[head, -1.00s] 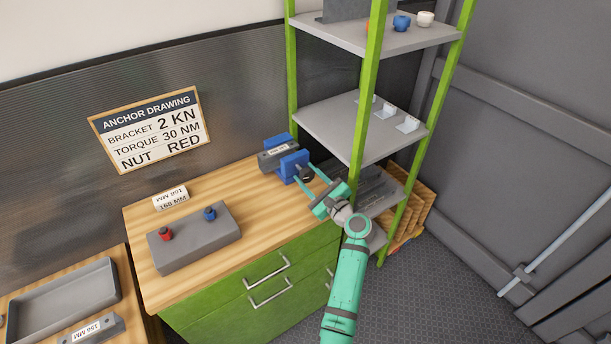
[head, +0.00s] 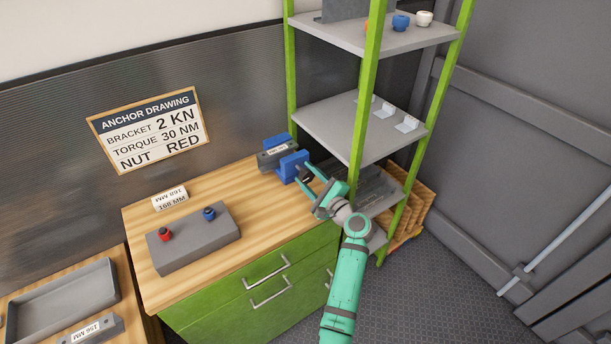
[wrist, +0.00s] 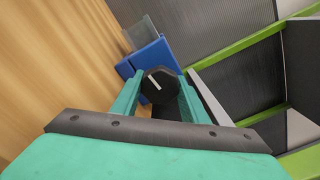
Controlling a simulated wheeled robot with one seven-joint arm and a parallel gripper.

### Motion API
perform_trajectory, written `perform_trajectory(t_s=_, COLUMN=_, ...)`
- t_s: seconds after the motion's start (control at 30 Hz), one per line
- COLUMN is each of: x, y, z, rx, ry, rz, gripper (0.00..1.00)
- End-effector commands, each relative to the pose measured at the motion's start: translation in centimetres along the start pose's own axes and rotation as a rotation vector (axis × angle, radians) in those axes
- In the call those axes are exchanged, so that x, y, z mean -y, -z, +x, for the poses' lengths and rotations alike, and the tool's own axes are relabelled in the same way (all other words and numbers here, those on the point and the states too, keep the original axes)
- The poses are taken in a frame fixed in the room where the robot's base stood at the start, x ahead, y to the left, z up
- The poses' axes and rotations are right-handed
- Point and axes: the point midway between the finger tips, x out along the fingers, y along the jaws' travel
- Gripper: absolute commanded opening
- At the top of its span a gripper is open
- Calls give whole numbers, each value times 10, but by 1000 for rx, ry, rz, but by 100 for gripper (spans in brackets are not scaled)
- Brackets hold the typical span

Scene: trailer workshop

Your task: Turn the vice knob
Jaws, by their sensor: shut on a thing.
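The blue vice (head: 290,165) stands at the back right corner of the wooden bench top, with a grey labelled block (head: 272,158) between its jaws. In the wrist view, the vice (wrist: 152,58) lies just beyond the knob. The vice knob (wrist: 160,85) is black and faceted, with a white line on its face that tilts in the picture. My gripper (head: 308,177) reaches the vice from the front right. In the wrist view, my gripper (wrist: 159,92) has its two green fingers shut on the knob, one on each side. In the head view the knob is small and partly hidden.
A green-posted shelf rack (head: 365,125) stands close to the right of the vice and my gripper. A grey block (head: 195,240) with a red knob and a blue knob sits on the bench (head: 250,215). An anchor drawing sign (head: 150,130) hangs on the wall.

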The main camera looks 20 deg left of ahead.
Motion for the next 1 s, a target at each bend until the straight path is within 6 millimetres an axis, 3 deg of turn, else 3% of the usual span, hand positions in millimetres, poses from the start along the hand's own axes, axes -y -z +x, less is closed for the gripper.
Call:
perform_trajectory(t_s=0.23, x=3, y=-3, z=2, rx=4, ry=4, rz=-4, gripper=18)
perform_trajectory(t_s=0.27, x=3, y=-3, z=2, rx=4, ry=4, rz=-4, gripper=45)
perform_trajectory(t_s=0.33, x=3, y=-3, z=2, rx=4, ry=3, rz=-3, gripper=59)
perform_trajectory(t_s=0.73, x=2, y=-1, z=-6, rx=1, ry=3, rz=0, gripper=59)
perform_trajectory(t_s=1.0, x=2, y=0, z=-52, rx=-1, ry=4, rz=-1, gripper=59)
